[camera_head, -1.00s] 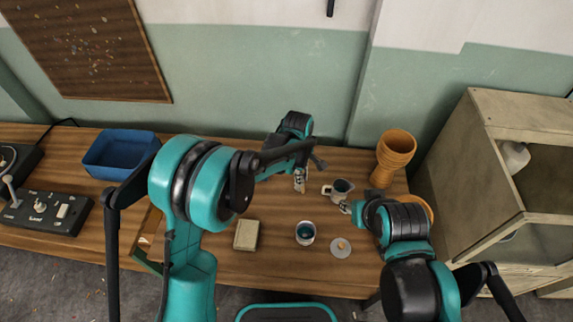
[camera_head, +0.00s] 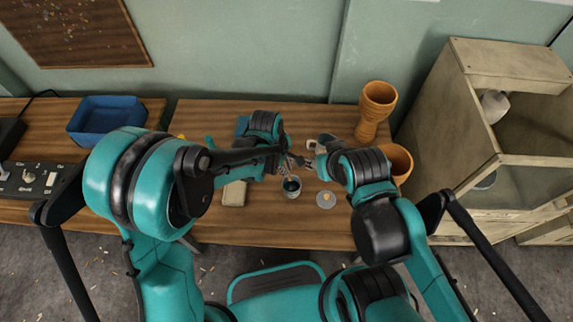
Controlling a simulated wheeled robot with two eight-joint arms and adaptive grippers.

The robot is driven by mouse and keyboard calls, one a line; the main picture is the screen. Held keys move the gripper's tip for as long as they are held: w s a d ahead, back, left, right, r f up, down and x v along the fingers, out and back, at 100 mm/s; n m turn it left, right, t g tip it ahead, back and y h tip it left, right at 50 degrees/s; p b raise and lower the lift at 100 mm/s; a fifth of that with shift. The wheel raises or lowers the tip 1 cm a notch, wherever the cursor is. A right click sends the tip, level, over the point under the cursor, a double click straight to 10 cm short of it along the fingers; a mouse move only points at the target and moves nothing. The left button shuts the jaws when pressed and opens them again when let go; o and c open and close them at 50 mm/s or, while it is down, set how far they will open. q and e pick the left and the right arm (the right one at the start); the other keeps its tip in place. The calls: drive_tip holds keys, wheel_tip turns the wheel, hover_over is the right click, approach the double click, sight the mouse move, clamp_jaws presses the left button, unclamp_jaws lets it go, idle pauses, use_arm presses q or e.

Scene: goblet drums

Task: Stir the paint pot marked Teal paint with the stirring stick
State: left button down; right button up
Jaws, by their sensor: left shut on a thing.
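The paint pot (camera_head: 292,188) is a small pale pot with dark teal paint in it, near the middle of the wooden table; its marking cannot be read. My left gripper (camera_head: 288,163) is just above and behind the pot, shut on a thin stick, which I take for the stirring stick. The stick is small and partly hidden, and its lower end appears to be at the pot's mouth; whether it touches paint I cannot tell. My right gripper (camera_head: 313,162) is to the right of the left one, small and partly hidden by its arm, so its jaws are unclear.
A round grey lid (camera_head: 326,200) lies right of the pot. A beige block (camera_head: 234,193) lies left of it. A grey jug (camera_head: 327,139) is partly hidden behind my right arm. Orange goblet drums (camera_head: 376,105) stand at the right, before a wooden cabinet (camera_head: 450,125). A blue bin (camera_head: 103,118) is at the left.

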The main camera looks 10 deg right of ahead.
use_arm(q)
drive_tip(key=shift+w+d+f+b, duration=0.1)
drive_tip(key=shift+d+f+b, duration=0.05)
drive_tip(key=shift+f+b, duration=1.1)
drive_tip(key=shift+s+d+f+b, duration=0.15)
drive_tip(key=shift+f+b, duration=0.85)
drive_tip(key=shift+f, duration=0.55)
drive_tip(key=shift+w+d+f+b, duration=0.15)
drive_tip(key=shift+f+b, duration=0.95)
drive_tip(key=shift+f, duration=0.3)
drive_tip(key=shift+w, duration=0.15)
